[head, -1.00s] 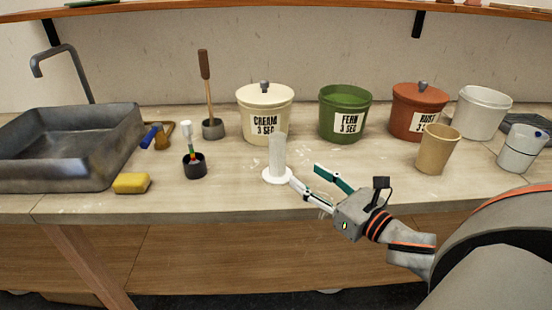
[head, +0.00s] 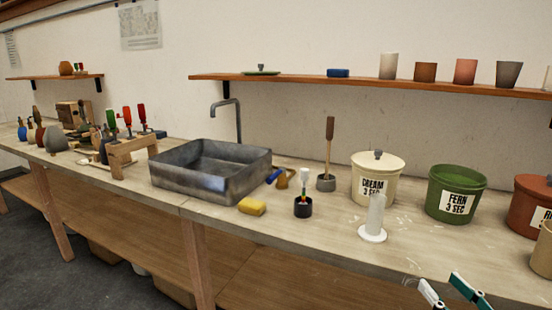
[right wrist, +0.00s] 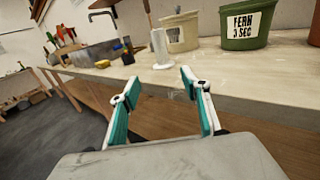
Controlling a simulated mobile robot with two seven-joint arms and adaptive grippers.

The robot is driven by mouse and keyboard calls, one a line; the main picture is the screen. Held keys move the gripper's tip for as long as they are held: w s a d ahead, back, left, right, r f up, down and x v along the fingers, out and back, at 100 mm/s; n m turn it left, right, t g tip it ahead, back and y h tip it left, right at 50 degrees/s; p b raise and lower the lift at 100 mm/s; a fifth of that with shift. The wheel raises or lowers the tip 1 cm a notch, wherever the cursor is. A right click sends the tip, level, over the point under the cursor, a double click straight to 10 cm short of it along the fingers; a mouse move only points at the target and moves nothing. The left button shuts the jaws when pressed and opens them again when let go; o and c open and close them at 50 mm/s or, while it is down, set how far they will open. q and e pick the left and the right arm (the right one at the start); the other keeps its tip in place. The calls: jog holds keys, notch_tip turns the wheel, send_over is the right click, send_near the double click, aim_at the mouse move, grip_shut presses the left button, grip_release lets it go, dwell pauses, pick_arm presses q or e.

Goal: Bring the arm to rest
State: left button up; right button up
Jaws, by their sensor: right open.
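My right gripper (head: 448,290) shows at the bottom right of the head view, in front of the bench edge. In the right wrist view its two teal-and-white fingers (right wrist: 157,87) are spread apart with nothing between them. A white cylinder on a round foot (head: 376,220) stands upright on the bench, apart from the gripper; it also shows in the right wrist view (right wrist: 160,47). My left gripper is in neither view.
The workbench (head: 330,250) holds a grey sink (head: 210,185), a yellow sponge (head: 252,206), a black cup (head: 303,207), a cream bucket (head: 376,180) and a green bucket (head: 455,195). A wooden shelf (head: 350,82) with cups runs along the wall. The bench's front strip is mostly clear.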

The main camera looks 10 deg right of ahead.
jog(key=s+a+f+m+g+p, duration=0.1)
jog(key=s+a+f+m+g, duration=0.1)
jog(key=f+m, duration=0.65)
jog(key=s+a+f+m+g+p, duration=0.1)
jog(key=a+f+m+g, duration=0.1)
jog(key=f+m, duration=0.6)
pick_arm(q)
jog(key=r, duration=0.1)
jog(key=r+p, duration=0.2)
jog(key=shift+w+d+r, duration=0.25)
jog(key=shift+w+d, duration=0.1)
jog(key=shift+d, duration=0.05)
pick_arm(e)
jog(key=s+a+f+m+g, duration=0.1)
jog(key=s+a+f+m, duration=0.4)
jog(key=a+f+m, duration=0.2)
jog(key=s+a+f+m+g+y, duration=0.1)
jog(key=s+a+f+m+g, duration=0.1)
jog(key=s+a+f+m, duration=0.3)
notch_tip(320, 180, down, 4)
jog(key=a+m, duration=0.2)
jog(key=m, duration=0.2)
